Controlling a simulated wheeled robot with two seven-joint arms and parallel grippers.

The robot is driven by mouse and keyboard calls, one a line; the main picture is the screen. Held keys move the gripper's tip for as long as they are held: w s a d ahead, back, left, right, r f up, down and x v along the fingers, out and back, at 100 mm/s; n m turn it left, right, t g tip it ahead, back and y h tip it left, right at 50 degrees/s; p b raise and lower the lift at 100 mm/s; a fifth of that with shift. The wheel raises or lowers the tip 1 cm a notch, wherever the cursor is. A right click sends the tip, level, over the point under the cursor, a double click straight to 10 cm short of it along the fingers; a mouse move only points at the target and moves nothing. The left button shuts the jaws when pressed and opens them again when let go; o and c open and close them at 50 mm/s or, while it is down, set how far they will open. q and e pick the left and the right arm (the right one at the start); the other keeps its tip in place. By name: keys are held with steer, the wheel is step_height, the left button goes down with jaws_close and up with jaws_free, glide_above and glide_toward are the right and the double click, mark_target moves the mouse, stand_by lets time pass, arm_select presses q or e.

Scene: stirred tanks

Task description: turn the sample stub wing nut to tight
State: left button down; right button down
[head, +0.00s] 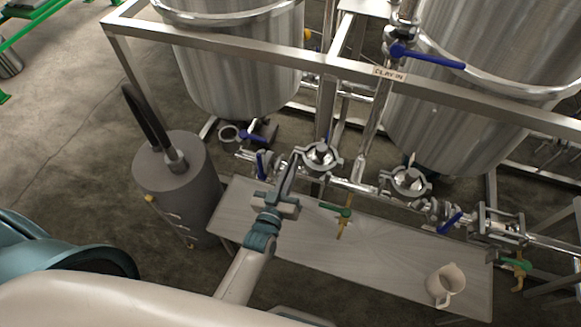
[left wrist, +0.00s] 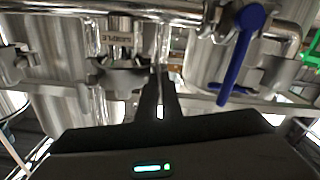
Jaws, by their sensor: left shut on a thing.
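The sample stub (head: 319,155) is a steel pipe end with a clamp ring on the pipe line behind the steel table. In the left wrist view the stub's label reads SAMPLE upside down (left wrist: 117,39), with the clamp (left wrist: 122,78) just below it. My left gripper (head: 293,160) reaches in from the front, its dark fingers at the left side of the clamp. In the left wrist view the gripper's fingertips (left wrist: 159,74) are close together beside the clamp, shut on the wing nut, which they mostly hide. The nut's angle cannot be told. My right gripper is not in view.
A blue-handled valve (head: 262,164) sits just left of the fingers; a blue handle (left wrist: 236,60) hangs close by in the wrist view. A second clamped port (head: 408,181) is to the right. The table (head: 380,250) holds a beige jug (head: 445,284). A frame rail (head: 240,47) crosses above.

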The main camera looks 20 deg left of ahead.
arm_select(q)
steer(key=shift+m, duration=1.4)
steer(key=c, duration=1.9)
jaws_free()
steer(key=shift+c, duration=0.2)
steer(key=shift+s, duration=0.1)
steer(key=s+b, duration=0.3)
steer(key=s, duration=1.4)
steer(key=shift+a+b, duration=0.3)
steer(key=shift+b, duration=0.1)
steer(key=shift+s, duration=0.1)
